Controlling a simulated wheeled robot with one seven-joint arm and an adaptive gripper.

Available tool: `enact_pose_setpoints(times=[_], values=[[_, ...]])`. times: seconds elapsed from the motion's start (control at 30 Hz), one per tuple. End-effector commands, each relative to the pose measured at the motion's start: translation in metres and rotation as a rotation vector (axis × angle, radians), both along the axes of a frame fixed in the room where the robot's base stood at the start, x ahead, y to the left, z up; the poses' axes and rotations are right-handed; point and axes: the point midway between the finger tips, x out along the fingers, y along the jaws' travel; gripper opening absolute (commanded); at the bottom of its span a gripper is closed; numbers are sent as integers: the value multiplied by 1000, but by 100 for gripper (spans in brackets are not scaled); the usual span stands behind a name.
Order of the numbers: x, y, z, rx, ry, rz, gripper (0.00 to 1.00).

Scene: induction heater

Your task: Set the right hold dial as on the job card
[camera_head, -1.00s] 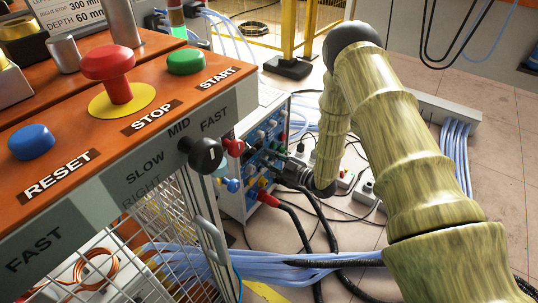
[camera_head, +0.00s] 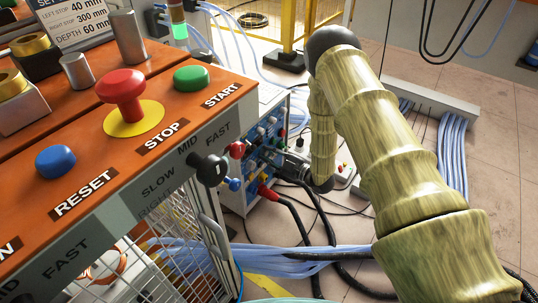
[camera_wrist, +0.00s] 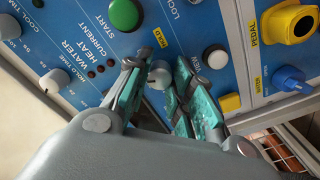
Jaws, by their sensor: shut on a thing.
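In the wrist view a small grey dial (camera_wrist: 158,74) sits on a blue panel, under a small yellow label that seems to read HOLD. My gripper (camera_wrist: 157,80) has its teal-padded fingers on either side of this dial and is shut on it. The finger pads hide part of the dial, and I cannot read its setting. In the head view my gripper (camera_head: 292,168) is at the blue front of the heater unit (camera_head: 262,140), where the dial is too small to make out. The job card (camera_head: 82,22) at the top left shows stop and depth values; its upper part is cut off.
An orange-topped console (camera_head: 60,130) with red, green and blue buttons stands at the left. Its black speed knob (camera_head: 209,168) sticks out. Blue hoses (camera_head: 270,258) cross the floor.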

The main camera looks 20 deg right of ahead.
Motion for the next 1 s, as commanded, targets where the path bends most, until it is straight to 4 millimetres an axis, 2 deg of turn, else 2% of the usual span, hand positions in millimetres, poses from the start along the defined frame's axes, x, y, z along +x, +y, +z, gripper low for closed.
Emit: enact_pose_setpoints(times=[0.1,0.13,0.23,0.67,0.77,1.0], values=[[-1,-1,-1,-1,3,-1,0],[-1,-1,-1,-1,3,-1,27],[0,-1,-1,-1,2,-1,45],[-4,-3,-1,-1,2,-1,45],[-13,-10,-1,-1,2,-2,45],[-46,-37,-1,-1,4,-2,45]])
